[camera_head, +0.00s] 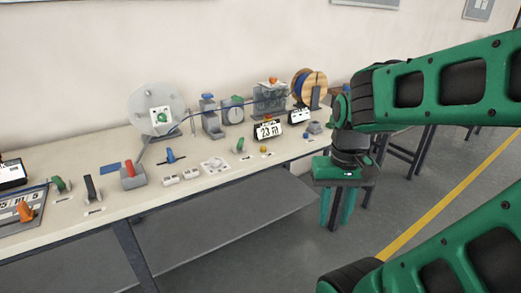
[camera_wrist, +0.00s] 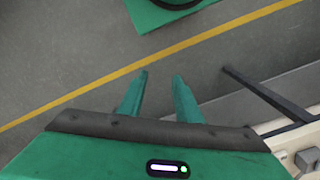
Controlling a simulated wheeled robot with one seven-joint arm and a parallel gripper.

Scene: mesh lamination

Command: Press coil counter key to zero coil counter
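A counter with a white display of dark digits (camera_head: 268,131) stands on the bench, right of its middle. It may be the coil counter. A small yellow button (camera_head: 264,149) lies in front of it and a small orange part shows above it. I cannot tell which of these is the counter key. My gripper (camera_head: 336,208) hangs over the floor, in front of and right of the bench, apart from everything. In the wrist view its two green fingers (camera_wrist: 160,76) are spread with nothing between them. The counter is not in the wrist view.
The long bench (camera_head: 145,199) carries a round grey disc (camera_head: 143,105), a wire spool (camera_head: 310,88), a red-topped box (camera_head: 131,174), a green knob (camera_head: 240,145) and several levers. A grey shelf (camera_head: 225,229) lies below. Floor right of the bench is open, with a yellow line.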

